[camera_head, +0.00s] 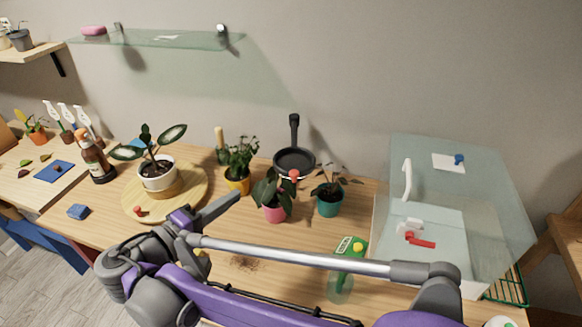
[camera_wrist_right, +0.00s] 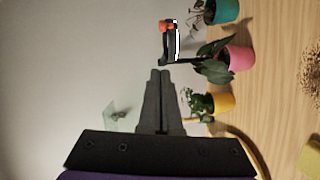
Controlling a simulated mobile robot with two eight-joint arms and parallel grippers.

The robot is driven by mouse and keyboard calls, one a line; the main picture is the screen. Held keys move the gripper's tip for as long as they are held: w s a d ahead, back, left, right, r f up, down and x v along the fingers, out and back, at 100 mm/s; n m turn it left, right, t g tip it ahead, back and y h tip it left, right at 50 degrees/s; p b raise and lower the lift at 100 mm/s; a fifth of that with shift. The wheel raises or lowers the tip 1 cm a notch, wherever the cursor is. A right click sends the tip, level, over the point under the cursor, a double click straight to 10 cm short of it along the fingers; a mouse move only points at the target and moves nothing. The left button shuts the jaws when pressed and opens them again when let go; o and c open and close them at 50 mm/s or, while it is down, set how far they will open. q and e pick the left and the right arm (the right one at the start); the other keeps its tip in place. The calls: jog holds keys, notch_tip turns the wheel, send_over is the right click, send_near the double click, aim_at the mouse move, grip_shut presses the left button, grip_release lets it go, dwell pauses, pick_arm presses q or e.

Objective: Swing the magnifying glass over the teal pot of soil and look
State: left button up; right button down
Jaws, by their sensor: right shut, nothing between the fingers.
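What appears to be the magnifying glass (camera_head: 295,158) is a dark round head with a black arm rising behind it and a red knob at its front edge. It stands near the wall, behind and left of the teal pot (camera_head: 328,206), which holds a leafy plant. In the right wrist view, the magnifying glass (camera_wrist_right: 170,44) shows nearly edge-on beyond my fingertips, and the teal pot (camera_wrist_right: 228,11) is at the top. My right gripper (camera_head: 234,199) is shut and empty, left of the pink pot and apart from the magnifying glass. My left gripper is not in view.
A pink pot (camera_head: 275,213) and a yellow pot (camera_head: 238,187) stand close to the gripper. A white pot (camera_head: 158,175) sits on a round wooden board (camera_head: 197,196). A clear case (camera_head: 470,180) is at right. Spilled soil (camera_head: 244,263) lies in front.

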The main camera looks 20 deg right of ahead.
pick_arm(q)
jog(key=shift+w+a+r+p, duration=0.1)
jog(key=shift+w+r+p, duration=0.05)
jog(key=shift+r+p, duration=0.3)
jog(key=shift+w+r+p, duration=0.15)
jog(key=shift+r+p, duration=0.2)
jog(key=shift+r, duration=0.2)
pick_arm(e)
jog(key=s+d+x, duration=0.1)
jog(key=s+x, duration=0.1)
jog(key=x, duration=1)
jog(key=shift+d+f, duration=0.2)
jog(key=shift+d, duration=0.3)
jog(key=shift+w, duration=0.1)
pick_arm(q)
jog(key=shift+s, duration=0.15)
pick_arm(e)
jog(key=shift+d, duration=0.15)
